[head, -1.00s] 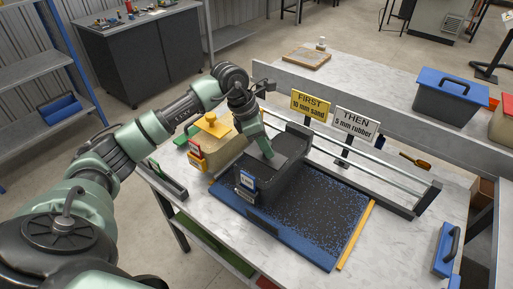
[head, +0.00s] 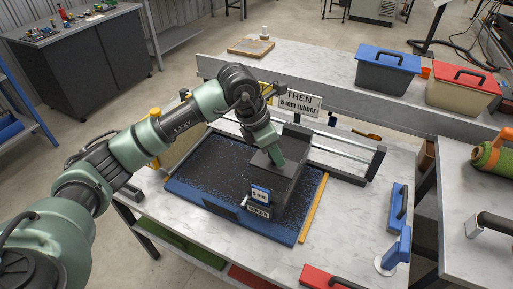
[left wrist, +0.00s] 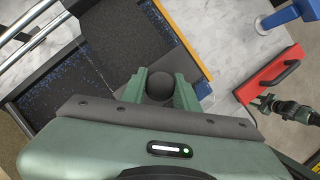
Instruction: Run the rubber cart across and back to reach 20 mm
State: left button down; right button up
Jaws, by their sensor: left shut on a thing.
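The dark grey rubber cart (head: 288,190), with a blue "5 mm" label and a "RUBBER" label, stands at the right end of the blue-edged turf bed (head: 190,197), close to the yellow strip (head: 313,208). The bed left of it is black with scattered blue specks. My left gripper (head: 275,158) is shut on the cart's top; in the left wrist view its fingers (left wrist: 160,90) are around a dark round knob (left wrist: 160,84). A green and black mechanism at that view's right edge looks like my right gripper (left wrist: 272,101); its jaws are unclear.
The "THEN 5 mm rubber" sign (head: 299,103) stands behind the rail (head: 335,160). The tan sand cart (head: 178,148) is partly behind my arm. Blue (head: 388,72) and red-lidded (head: 463,90) bins stand behind.

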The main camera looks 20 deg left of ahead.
pick_arm(q)
jog(key=s+d+b, duration=0.1)
jog(key=d+b, duration=0.3)
jog(key=d, duration=1.3)
jog(key=shift+s+d+r, duration=0.15)
jog(key=shift+s+d, duration=0.05)
jog(key=shift+d, duration=0.2)
jog(key=c, duration=1.1)
grip_release()
jog(key=shift+d, duration=0.1)
jog(key=shift+o, duration=0.2)
jog(key=shift+d, duration=0.15)
jog(key=b+v, duration=0.1)
jog(key=v, duration=0.6)
jog(key=shift+r, duration=0.3)
jog(key=shift+s, duration=0.1)
